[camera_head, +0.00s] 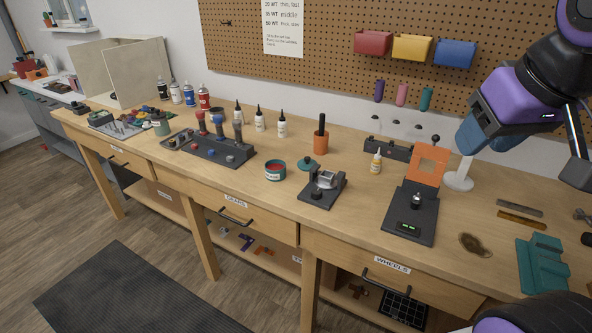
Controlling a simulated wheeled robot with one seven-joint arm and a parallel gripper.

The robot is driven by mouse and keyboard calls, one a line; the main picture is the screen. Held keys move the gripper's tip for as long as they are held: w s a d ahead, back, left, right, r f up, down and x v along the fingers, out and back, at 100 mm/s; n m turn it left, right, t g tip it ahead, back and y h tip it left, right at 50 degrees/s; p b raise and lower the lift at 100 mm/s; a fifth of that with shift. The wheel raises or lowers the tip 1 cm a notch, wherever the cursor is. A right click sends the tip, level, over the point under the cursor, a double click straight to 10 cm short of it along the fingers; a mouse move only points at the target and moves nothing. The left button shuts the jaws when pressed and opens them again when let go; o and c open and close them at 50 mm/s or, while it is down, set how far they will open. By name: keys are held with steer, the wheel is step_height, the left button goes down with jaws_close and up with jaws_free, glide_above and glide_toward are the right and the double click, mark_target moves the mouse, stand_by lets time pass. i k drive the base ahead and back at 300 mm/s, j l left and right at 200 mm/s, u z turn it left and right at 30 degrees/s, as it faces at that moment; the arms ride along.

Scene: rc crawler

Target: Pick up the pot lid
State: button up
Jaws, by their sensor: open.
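A small teal lid with a knob (308,164) lies on the workbench. It sits just right of and behind an open teal pot with red contents (275,171), apart from it. The lid looks flat on the wood, and its front right part is close to a black fixture. My purple and black arm reaches in from the upper right. A dark part at the right edge (575,172) seems to be part of my gripper, partly cut off by the frame. It is open, well right of the lid and above the bench, and nothing shows in it.
A black fixture with a metal clamp (323,187) stands right of the lid. An orange holder (321,143) stands behind it. A black tool rack (208,148) is to the left. A black stand with an orange plate (413,205) is to the right. Bare wood lies before the pot.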

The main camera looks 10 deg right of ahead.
mark_target(305, 164)
steer(key=k+z, duration=0.3)
steer(key=k+l+z, duration=0.25)
steer(key=i+j+z, duration=0.25)
steer(key=j, duration=0.15)
steer(key=j+z, duration=0.25)
steer(key=j, duration=0.15)
steer(key=i+j+z, duration=0.1)
steer(key=j+z, duration=0.15)
steer(key=j, duration=0.2)
steer(key=i+j, duration=0.1)
steer(key=j, duration=0.4)
steer(key=i+j, duration=0.1)
steer(key=j, duration=0.4)
steer(key=i+j, duration=0.1)
steer(key=j, duration=0.45)
steer(key=i+j, duration=0.1)
steer(key=j, duration=0.4)
steer(key=i+j, duration=0.1)
steer(key=j, duration=0.4)
